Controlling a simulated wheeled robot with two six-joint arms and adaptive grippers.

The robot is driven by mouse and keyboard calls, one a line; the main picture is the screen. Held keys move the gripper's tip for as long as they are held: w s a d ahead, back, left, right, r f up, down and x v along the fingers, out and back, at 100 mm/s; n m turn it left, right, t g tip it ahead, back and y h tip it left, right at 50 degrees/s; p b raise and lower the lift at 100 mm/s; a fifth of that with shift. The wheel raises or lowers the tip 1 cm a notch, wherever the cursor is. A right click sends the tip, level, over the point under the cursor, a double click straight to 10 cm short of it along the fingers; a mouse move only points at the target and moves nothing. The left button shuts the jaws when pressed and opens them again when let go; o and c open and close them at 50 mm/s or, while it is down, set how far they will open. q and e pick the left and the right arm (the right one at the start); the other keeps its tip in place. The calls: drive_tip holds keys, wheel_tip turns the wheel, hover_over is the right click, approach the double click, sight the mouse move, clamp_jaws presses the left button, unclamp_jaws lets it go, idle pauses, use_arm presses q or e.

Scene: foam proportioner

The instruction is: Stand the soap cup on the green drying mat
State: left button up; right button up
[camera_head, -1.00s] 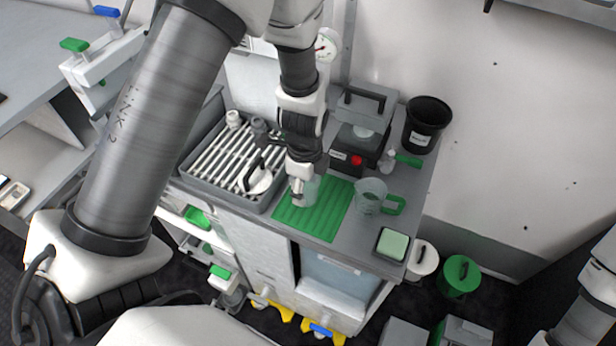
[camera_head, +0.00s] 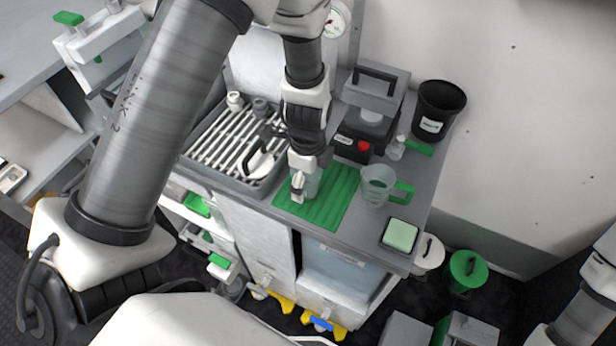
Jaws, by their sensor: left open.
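The green drying mat (camera_head: 343,199) lies on the grey counter, right of the slatted rack. A small clear cup (camera_head: 314,184), which I take to be the soap cup, appears upright on the left part of the mat. My left gripper (camera_head: 299,187) reaches down at the cup from above; its jaws are open. The gripper partly hides the cup, so I cannot tell whether a finger touches it. Part of my right arm shows at the right edge, with its gripper out of view.
A clear jug with a green handle (camera_head: 378,186) stands just right of the mat. A green sponge in a dark tray (camera_head: 400,236) sits near the front corner. The slatted rack (camera_head: 222,148) is left, a black bin (camera_head: 437,110) back right. A small bottle (camera_head: 396,148) stands behind the jug.

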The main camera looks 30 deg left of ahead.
use_arm(q)
drive_tip(key=shift+r, duration=0.6)
wheel_tip(320, 180, up, 11)
drive_tip(key=shift+r, duration=0.15)
